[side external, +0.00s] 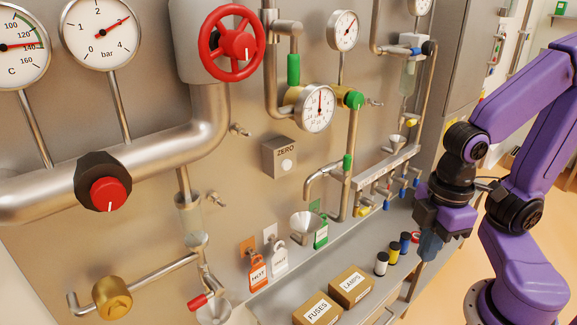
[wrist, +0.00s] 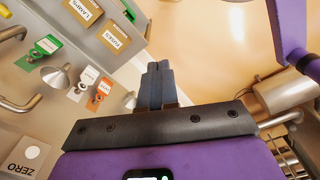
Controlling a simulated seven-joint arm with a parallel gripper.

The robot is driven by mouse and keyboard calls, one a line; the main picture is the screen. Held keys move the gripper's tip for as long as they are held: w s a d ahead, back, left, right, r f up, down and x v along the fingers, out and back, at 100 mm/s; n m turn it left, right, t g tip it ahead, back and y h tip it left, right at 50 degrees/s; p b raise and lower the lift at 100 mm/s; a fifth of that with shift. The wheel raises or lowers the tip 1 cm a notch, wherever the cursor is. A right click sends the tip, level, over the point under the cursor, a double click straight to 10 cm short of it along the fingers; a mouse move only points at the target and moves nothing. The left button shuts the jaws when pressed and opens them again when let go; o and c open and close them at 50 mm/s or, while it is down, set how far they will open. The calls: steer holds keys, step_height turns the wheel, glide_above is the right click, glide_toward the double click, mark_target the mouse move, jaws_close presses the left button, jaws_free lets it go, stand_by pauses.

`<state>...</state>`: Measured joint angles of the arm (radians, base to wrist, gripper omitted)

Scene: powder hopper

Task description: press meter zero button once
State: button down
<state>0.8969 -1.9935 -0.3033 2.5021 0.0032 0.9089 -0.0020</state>
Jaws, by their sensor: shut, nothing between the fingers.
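The meter zero button is a round white button (side external: 287,165) on a grey box marked ZERO, fixed to the steel panel below a round meter (side external: 317,108). The button also shows at the lower left edge of the wrist view (wrist: 32,152). My gripper (side external: 430,246) is shut and empty, pointing down in front of the shelf, well to the right of the button and apart from it. In the wrist view its closed fingers (wrist: 157,80) point away from the ZERO box.
A shelf below the panel holds FUSES (side external: 317,309) and LAMPS (side external: 351,286) boxes and several small cylinders (side external: 392,252). A curved pipe and a funnel (side external: 305,226) stand out below the ZERO box. A red handwheel (side external: 233,43) is at upper left.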

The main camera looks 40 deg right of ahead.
mark_target(287, 165)
steer(key=w+a+f+m+t+y, duration=0.2)
steer(key=w+a+m+t+y, duration=0.15)
steer(key=w, duration=0.95)
steer(key=w+d+m+t, duration=0.1)
steer(key=w+d+t, duration=0.1)
steer(key=w, duration=0.4)
steer(key=w+d+r+t, duration=0.1)
steer(key=w+d+t, duration=0.2)
steer(key=w, duration=0.3)
steer(key=shift+w+d+r+m+h, duration=0.15)
steer(key=shift+w+d+m+h, duration=0.1)
steer(key=shift+m+h, duration=0.15)
steer(key=w, duration=0.8)
steer(key=shift+w, duration=0.4)
steer(key=shift+w, duration=0.1)
stand_by(0.5)
steer(key=shift+w, duration=0.3)
